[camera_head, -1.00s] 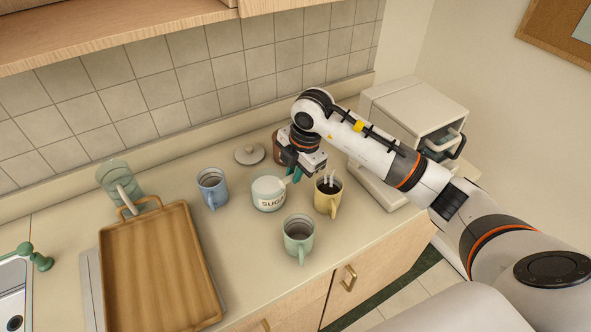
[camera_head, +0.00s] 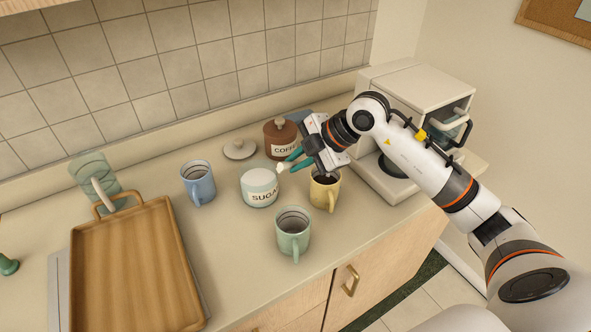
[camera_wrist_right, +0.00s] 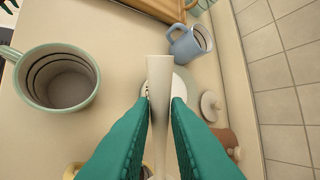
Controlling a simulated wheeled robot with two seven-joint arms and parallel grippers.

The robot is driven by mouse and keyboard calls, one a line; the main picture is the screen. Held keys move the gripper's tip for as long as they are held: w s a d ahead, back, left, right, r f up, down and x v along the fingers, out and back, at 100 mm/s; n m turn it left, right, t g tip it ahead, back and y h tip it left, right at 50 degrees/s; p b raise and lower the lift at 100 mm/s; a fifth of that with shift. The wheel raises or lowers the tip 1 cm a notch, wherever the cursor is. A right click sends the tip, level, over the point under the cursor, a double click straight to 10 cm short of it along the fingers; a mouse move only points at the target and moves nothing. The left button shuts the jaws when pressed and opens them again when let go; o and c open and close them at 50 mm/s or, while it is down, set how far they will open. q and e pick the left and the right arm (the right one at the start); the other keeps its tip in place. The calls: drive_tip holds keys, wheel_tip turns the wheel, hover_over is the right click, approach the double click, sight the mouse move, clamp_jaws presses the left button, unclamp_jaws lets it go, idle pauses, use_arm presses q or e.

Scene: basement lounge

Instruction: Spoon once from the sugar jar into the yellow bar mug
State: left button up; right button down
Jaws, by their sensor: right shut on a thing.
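My right gripper (camera_head: 291,162) is shut on a white spoon (camera_wrist_right: 160,72), its teal fingers on both sides of the handle. In the head view it is at the right side of the sugar jar (camera_head: 260,197), which stands upright with its lid off. The spoon's far end cannot be made out clearly. The yellow mug (camera_head: 322,196) stands upright just right of the jar, partly under my gripper, with a dark inside. In the right wrist view the sugar jar (camera_wrist_right: 183,83) is partly hidden behind the spoon. My left gripper is not in the head view.
A green mug (camera_head: 292,236) stands in front and a blue mug (camera_head: 198,184) at left. The jar's lid (camera_head: 239,148) and a coffee jar (camera_head: 280,140) are behind. A coffee machine (camera_head: 410,100) is at right, a wooden tray (camera_head: 130,265) at left.

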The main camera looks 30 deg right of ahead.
drive_tip(key=d+r+m+t+b, duration=0.3)
drive_tip(key=d+m+t+b, duration=0.1)
drive_tip(key=m+t, duration=0.6)
drive_tip(key=shift+s+d+m+t+y, duration=0.3)
drive_tip(key=shift+s+d+m+t, duration=0.1)
drive_tip(key=shift+d+m, duration=0.4)
